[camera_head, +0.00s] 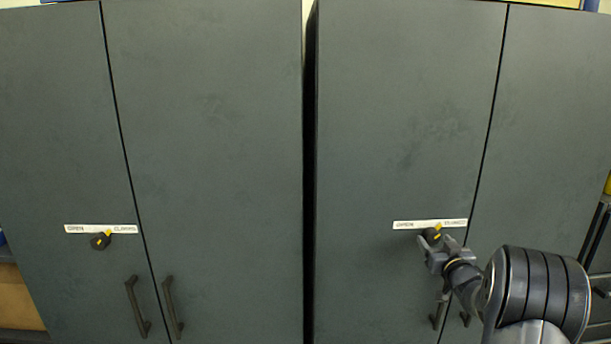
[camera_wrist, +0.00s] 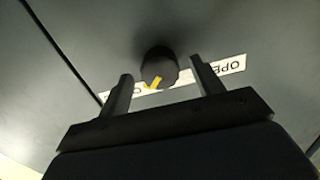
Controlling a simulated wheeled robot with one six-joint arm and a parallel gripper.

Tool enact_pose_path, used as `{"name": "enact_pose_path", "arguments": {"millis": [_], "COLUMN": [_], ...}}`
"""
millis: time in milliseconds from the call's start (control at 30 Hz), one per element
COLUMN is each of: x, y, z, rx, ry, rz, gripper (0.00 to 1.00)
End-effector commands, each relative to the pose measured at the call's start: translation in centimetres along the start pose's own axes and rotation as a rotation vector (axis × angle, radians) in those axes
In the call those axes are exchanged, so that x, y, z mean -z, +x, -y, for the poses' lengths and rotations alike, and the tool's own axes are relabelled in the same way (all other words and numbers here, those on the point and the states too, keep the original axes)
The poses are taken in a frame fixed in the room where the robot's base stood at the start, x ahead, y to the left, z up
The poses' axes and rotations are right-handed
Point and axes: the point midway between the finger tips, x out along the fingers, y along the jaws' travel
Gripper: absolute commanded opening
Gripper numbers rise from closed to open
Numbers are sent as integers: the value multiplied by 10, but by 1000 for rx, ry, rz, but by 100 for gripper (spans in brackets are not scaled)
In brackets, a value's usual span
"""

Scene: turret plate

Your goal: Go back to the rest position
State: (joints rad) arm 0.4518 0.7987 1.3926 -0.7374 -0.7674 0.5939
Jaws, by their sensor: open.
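My gripper (camera_head: 430,246) is in front of the right cabinet, at its dark round knob (camera_head: 432,234) with a yellow pointer. In the wrist view the two fingers of my gripper (camera_wrist: 160,90) stand apart, and the knob (camera_wrist: 159,67) shows between and beyond them. A gap shows between each finger and the knob. A white label strip (camera_head: 430,224) lies just above the knob, and the yellow pointer is toward its right-hand, "closed" end. Nothing is held.
The left cabinet (camera_head: 205,130) has a similar knob (camera_head: 100,241) under its own label and two dark handles (camera_head: 138,306). The right cabinet's handle (camera_head: 438,312) is low, close to my arm. A narrow gap separates the cabinets. All doors look shut.

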Motion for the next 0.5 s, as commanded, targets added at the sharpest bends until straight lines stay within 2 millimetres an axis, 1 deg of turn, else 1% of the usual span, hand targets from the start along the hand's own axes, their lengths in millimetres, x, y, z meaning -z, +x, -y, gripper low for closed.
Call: {"name": "enact_pose_path", "arguments": {"millis": [100, 200, 500], "x": [1, 0, 0], "y": [11, 15, 15], "z": [0, 0, 0], "rx": [1, 0, 0], "ry": [0, 0, -16], "rz": [0, 0, 0], "gripper": [63, 63, 63]}}
